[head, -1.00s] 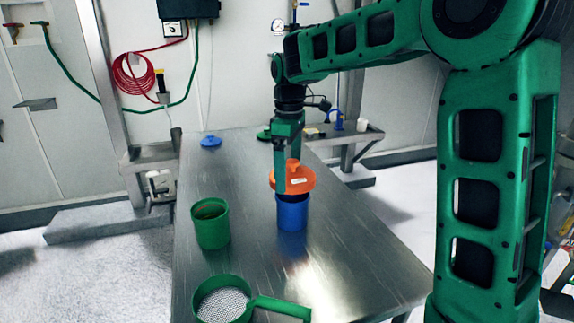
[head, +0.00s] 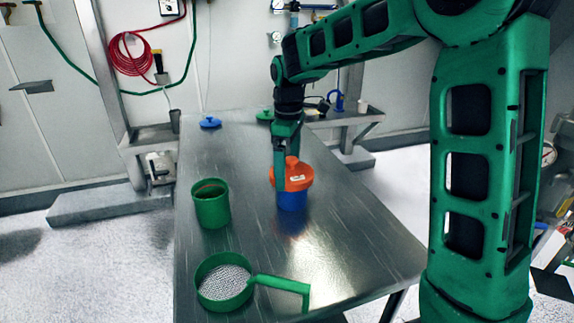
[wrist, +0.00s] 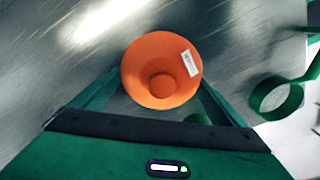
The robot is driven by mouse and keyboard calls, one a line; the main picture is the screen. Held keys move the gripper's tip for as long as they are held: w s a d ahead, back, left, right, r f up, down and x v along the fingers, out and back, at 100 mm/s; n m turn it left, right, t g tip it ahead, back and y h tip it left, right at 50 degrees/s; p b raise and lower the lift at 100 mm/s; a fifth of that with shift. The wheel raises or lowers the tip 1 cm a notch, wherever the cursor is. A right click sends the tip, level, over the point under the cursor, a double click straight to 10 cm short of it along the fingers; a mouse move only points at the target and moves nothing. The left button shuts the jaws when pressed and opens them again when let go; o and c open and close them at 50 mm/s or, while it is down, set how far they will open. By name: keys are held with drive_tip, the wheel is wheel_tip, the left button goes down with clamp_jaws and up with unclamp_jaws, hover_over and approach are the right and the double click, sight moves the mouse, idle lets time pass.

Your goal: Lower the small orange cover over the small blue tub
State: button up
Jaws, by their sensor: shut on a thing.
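The small orange cover (head: 299,179) sits over the top of the small blue tub (head: 292,201) on the steel table. Only the lower part of the tub shows below it. My gripper (head: 286,165) is shut on the cover's raised knob from above. In the wrist view the orange cover (wrist: 160,72) lies between my gripper's fingers (wrist: 158,88), with a white label near its rim. It hides the tub there. Whether the cover is fully seated I cannot tell.
A green tub (head: 211,207) stands left of the blue tub. A green sifter (head: 224,284) with a handle lies at the table's front. A blue lid (head: 210,122) and a green lid (head: 265,116) lie at the back. The table's right side (head: 355,235) is clear.

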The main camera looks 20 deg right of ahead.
drive_tip(key=o, duration=0.7)
drive_tip(key=shift+o, duration=0.2)
